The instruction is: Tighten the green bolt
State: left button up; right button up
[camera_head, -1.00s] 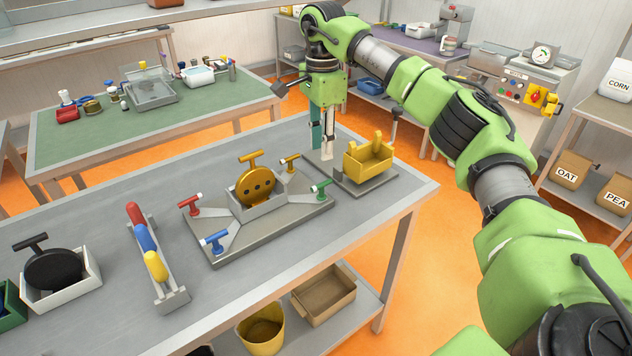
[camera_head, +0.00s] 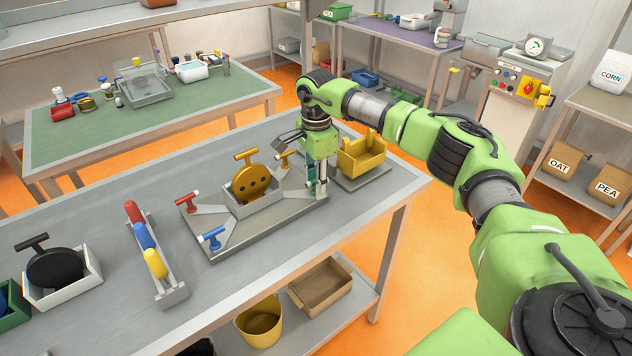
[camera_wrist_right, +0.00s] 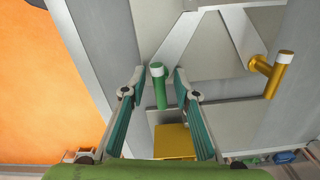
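The green bolt (camera_wrist_right: 159,88) has a pale cap on one end and sits on one arm of the grey fixture (camera_head: 224,244). In the right wrist view it shows between the two teal-padded fingers of my right gripper (camera_wrist_right: 158,76), which are apart with gaps on either side. In the head view my right gripper (camera_head: 318,187) points down at the fixture's right corner and hides the green bolt. The red bolt (camera_head: 186,202), blue bolt (camera_head: 211,239) and yellow bolt (camera_head: 286,160) sit on the other arms. My left gripper is not in view.
A gold disc with a handle (camera_head: 250,183) stands mid-fixture. A yellow box (camera_head: 362,158) stands close behind my right gripper. A rack with red, blue and yellow pieces (camera_head: 172,296) and a white bin (camera_head: 94,273) lie left. The table front (camera_head: 270,285) is clear.

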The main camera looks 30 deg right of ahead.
grip_shut()
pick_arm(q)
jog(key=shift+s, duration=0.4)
